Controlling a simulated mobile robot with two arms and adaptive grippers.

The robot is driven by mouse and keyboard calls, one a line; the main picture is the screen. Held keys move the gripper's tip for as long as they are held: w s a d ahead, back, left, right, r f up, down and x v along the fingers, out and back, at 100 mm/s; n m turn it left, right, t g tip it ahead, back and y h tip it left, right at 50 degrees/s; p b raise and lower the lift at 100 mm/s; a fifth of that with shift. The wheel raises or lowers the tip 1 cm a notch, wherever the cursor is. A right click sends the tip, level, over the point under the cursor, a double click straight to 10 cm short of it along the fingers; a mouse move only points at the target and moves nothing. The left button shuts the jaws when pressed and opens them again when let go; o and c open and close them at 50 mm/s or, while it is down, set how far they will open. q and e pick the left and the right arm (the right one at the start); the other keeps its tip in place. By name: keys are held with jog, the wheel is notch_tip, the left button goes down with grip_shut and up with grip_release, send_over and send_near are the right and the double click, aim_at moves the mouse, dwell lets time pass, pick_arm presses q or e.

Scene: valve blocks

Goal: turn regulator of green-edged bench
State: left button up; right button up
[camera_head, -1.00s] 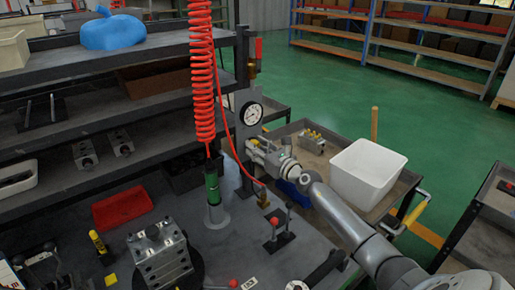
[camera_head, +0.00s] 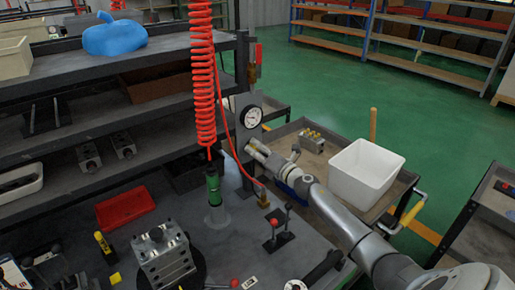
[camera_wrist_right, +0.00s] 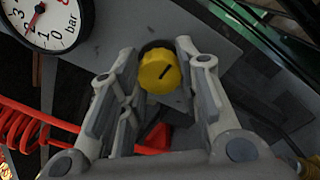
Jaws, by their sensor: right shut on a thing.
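The regulator shows in the right wrist view as a round yellow knob (camera_wrist_right: 160,72) with a dark slot mark, on a grey plate. My right gripper (camera_wrist_right: 157,56) has one finger on each side of the knob and is shut on it. In the head view my right gripper (camera_head: 256,151) reaches in from the right to the upright panel, just below the round pressure gauge (camera_head: 251,117). The knob is hidden there. The gauge is partly visible in the right wrist view (camera_wrist_right: 48,14). The bench top (camera_head: 235,245) is grey; I cannot make out a green edge. My left gripper is not in view.
A red coiled hose (camera_head: 202,80) hangs left of the panel above a green-bodied tool (camera_head: 213,186). A metal valve block (camera_head: 165,255) and a red tray (camera_head: 125,207) sit on the bench. A white bin (camera_head: 365,172) stands on a cart to the right.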

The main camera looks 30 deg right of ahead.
jog(key=m+p, duration=0.1)
jog(key=m, duration=0.3)
jog(key=shift+m, duration=0.3)
jog(key=shift+m+p, duration=0.6)
jog(key=shift+m, duration=1.1)
jog(key=shift+f+m, duration=0.1)
jog(key=shift+m, duration=0.2)
jog(key=o, duration=1)
jog(key=shift+o, duration=0.2)
jog(key=shift+s, duration=0.1)
jog(key=s+d, duration=0.1)
jog(key=s, duration=1.1)
jog(key=shift+w, duration=0.1)
